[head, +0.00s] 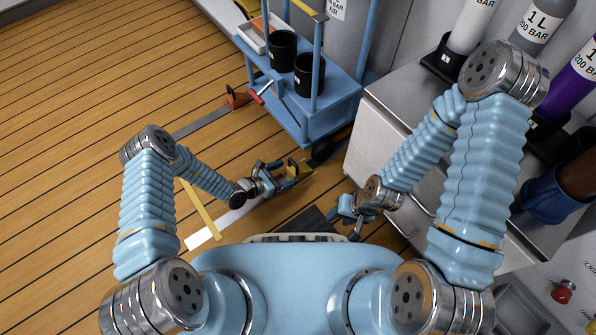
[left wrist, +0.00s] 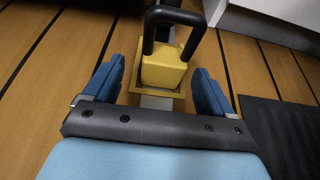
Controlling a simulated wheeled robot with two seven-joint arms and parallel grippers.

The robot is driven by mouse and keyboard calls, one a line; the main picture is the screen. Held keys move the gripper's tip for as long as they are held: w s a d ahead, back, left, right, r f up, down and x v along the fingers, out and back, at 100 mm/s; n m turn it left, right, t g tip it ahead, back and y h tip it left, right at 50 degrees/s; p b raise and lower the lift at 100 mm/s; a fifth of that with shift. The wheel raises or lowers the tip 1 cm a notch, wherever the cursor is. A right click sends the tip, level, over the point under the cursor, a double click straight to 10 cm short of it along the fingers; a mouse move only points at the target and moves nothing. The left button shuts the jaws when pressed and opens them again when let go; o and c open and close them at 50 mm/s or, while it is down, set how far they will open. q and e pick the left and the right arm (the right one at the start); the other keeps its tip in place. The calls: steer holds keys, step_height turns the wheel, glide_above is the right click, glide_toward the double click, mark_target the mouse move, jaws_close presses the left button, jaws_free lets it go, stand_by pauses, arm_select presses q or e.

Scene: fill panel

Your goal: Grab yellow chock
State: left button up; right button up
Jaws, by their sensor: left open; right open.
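The yellow chock (left wrist: 163,72) has a black handle and sits on the floor over a pale strip in the left wrist view. In the head view the chock (head: 296,170) shows partly, beside the blue cart's lower end, with my left gripper (head: 280,175) in front of it. My left gripper (left wrist: 160,92) is open, with one blue finger on each side of the chock's near part. I cannot tell whether the fingers touch it. My right gripper (head: 350,222) is open and empty near the cabinet front, to the right of the left one.
A blue cart (head: 318,112) with black cups (head: 283,50) stands behind the chock. A cabinet (head: 382,140) with gas bottles stands right. A dark mat (head: 306,222) lies nearby.

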mark_target(300, 166)
arm_select(q)
steer(key=b+x, duration=0.1)
steer(key=x, duration=0.4)
steer(key=shift+s+d+f+b, duration=0.15)
steer(key=shift+d+f+b, duration=0.1)
steer(key=shift+b, duration=0.1)
steer(key=shift+w+d, duration=0.25)
steer(key=shift+c, duration=0.4)
steer(key=c, duration=1.2)
